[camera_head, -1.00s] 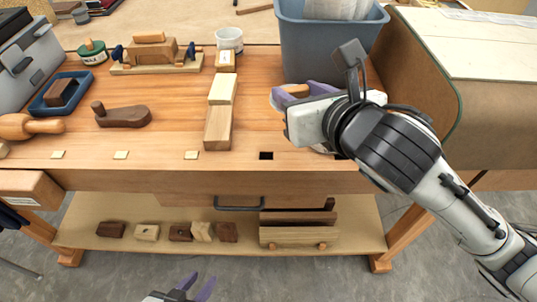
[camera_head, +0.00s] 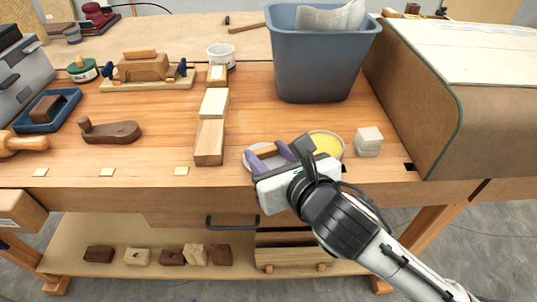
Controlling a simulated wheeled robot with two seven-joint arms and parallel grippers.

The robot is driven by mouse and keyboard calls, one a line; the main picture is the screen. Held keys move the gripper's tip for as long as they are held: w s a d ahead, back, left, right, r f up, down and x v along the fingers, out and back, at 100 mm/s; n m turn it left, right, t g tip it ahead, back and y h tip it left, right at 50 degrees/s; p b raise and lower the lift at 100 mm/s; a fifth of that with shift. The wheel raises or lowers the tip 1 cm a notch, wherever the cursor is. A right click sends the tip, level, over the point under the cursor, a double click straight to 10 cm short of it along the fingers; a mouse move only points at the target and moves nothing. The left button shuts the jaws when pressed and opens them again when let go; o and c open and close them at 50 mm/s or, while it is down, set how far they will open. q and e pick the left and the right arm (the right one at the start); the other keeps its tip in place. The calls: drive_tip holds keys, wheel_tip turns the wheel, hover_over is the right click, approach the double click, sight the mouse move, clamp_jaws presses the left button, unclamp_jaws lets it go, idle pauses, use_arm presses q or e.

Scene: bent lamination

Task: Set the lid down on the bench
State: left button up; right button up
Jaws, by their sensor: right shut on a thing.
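The lid (camera_head: 257,165) is a pale round disc with a brown wooden piece on top, near the bench's front edge. My right gripper (camera_head: 270,153) is shut on it with purple fingers, and its white body covers part of the lid. The lid looks low over or on the bench (camera_head: 160,110); I cannot tell whether it touches. An open tub with yellow contents (camera_head: 326,144) stands just right of the gripper. My left gripper is not in view.
A blue-grey bin (camera_head: 320,65) stands behind the tub. A pale block (camera_head: 368,141) is right of it. A wooden block (camera_head: 209,143) lies left of the lid. A curved brown panel (camera_head: 410,110) borders the right side. Bench between the bin and lid is clear.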

drive_tip(key=shift+f, duration=0.1)
drive_tip(key=o, duration=1)
drive_tip(key=shift+s+r, duration=0.2)
drive_tip(key=shift+r, duration=0.15)
drive_tip(key=p+v, duration=0.6)
drive_tip(key=v, duration=0.5)
drive_tip(key=shift+s+d+p, duration=0.15)
drive_tip(key=shift+d+p, duration=0.1)
drive_tip(key=shift+p, duration=0.1)
